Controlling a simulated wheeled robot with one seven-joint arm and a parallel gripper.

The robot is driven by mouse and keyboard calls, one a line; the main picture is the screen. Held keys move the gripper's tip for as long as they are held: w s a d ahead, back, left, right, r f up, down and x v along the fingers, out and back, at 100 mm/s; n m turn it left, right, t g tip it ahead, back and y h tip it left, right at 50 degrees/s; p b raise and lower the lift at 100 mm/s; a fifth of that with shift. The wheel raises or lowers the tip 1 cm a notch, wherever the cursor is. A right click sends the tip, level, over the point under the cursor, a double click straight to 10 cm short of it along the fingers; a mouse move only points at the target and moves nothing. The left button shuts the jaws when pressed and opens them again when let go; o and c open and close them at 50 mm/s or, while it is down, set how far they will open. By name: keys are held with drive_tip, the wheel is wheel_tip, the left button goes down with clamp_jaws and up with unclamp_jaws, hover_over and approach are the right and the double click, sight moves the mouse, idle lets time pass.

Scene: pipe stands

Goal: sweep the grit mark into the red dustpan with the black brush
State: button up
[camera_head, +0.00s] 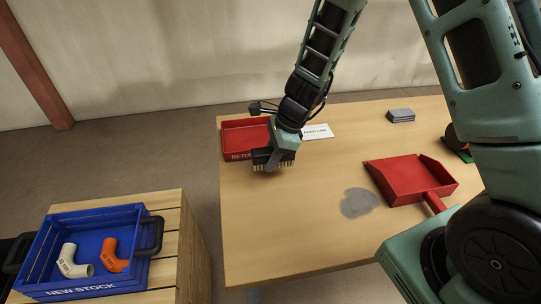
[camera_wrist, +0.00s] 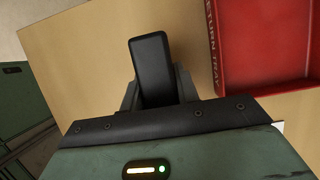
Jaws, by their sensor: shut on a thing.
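My gripper (camera_head: 275,154) is shut on the black brush (camera_head: 264,158) above the left part of the wooden table, in front of the red return tray. Its pale bristles point down; I cannot tell whether they touch the table. In the wrist view the brush's black end (camera_wrist: 150,65) shows between the fingers. The grit mark (camera_head: 359,202) is a grey patch on the table, to the right of the brush. The red dustpan (camera_head: 408,181) lies just right of the grit, its handle pointing toward the front right.
The red return tray (camera_head: 229,140) stands behind my gripper and shows in the wrist view (camera_wrist: 270,45). A white card (camera_head: 318,131) and a grey block (camera_head: 400,115) lie farther back. A blue crate (camera_head: 96,291) holds two pipe elbows on a side stand. Table between brush and grit is clear.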

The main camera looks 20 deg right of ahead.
sight(268, 150)
drive_tip(key=shift+f+b, duration=1.85)
drive_tip(key=shift+f, duration=0.45)
drive_tip(key=o, duration=1)
drive_tip(key=shift+c, duration=0.2)
drive_tip(key=shift+r+p, duration=0.3)
drive_tip(key=shift+p, duration=0.1)
drive_tip(key=c, duration=1.1)
drive_tip(key=shift+c, duration=0.3)
wheel_tip(268, 150, up, 8)
drive_tip(key=p, duration=0.7)
